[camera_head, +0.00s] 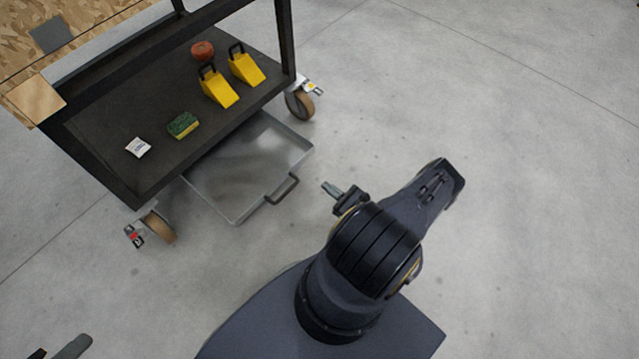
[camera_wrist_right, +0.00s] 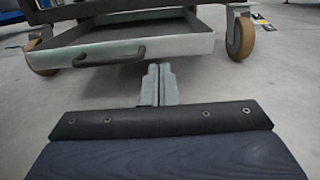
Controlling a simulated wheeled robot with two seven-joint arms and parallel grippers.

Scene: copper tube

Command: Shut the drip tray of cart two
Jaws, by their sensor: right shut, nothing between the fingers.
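The drip tray (camera_head: 240,172) is a shallow grey metal pan sticking out from under the dark cart (camera_head: 155,200). Its dark bar handle (camera_head: 283,190) is on the front wall, facing my right arm. My right gripper (camera_head: 328,187) is shut and empty, a short way to the right of the handle and apart from it. In the right wrist view the shut fingers (camera_wrist_right: 158,84) point toward the tray's front wall (camera_wrist_right: 185,47), right of the handle (camera_wrist_right: 108,60). At the lower left of the head view, a dark piece (camera_head: 62,347) shows, probably part of my left gripper; its jaws cannot be made out.
The cart's lower shelf holds two yellow wheel chocks (camera_head: 218,87), a red round object (camera_head: 202,50), a green-yellow sponge (camera_head: 183,125) and a small white packet (camera_head: 138,147). Casters (camera_head: 300,104) (camera_head: 160,228) stand at either side of the tray. The floor in front is clear.

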